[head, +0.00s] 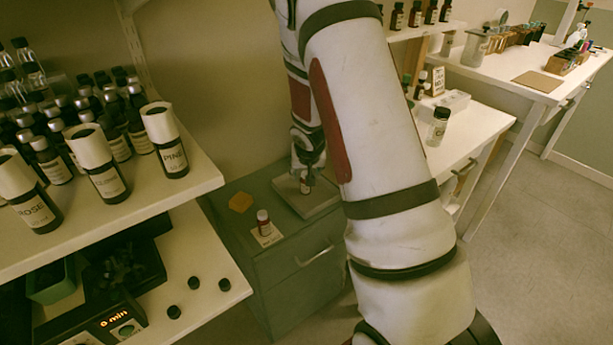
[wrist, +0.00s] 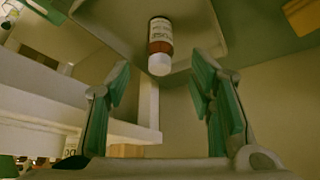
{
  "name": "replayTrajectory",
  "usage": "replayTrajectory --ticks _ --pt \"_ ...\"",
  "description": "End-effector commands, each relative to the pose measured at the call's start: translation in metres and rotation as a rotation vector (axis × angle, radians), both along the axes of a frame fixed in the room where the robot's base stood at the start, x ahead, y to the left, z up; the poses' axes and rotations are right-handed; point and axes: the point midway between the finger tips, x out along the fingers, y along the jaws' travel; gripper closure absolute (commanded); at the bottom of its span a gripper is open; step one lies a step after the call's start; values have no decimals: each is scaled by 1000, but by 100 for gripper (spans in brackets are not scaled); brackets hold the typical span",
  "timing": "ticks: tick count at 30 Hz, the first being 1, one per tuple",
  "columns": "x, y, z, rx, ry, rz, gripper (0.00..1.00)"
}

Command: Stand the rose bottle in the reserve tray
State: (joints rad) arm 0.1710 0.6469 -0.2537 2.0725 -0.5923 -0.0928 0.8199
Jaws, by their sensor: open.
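A large dark bottle labelled ROSE (head: 36,212), with a tall white cap, stands at the front of the left shelf in the head view. A grey tray (head: 318,207) lies on the green cabinet. A small bottle (head: 306,186) stands upright on it, partly hidden by my gripper (head: 306,168). In the wrist view this small bottle (wrist: 160,40) shows a white cap, reddish-brown glass and a pale label too small to read. The tray (wrist: 215,25) is behind it. My gripper (wrist: 160,78) is open, its fingers apart on either side, just back from the bottle's cap.
A PINE bottle (head: 168,145) and several others crowd the left shelf (head: 130,215). A white counter (head: 470,135) lies right of my arm.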

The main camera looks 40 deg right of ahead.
Motion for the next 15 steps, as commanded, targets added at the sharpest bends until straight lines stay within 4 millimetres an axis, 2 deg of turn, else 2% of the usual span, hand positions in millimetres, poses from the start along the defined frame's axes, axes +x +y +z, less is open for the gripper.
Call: replayTrajectory --ticks 3,11,15 --pt "-9 5 19 0 -1 -1 51" --pt "-18 12 40 -3 1 2 51" --pt "-30 24 74 -16 14 8 51"
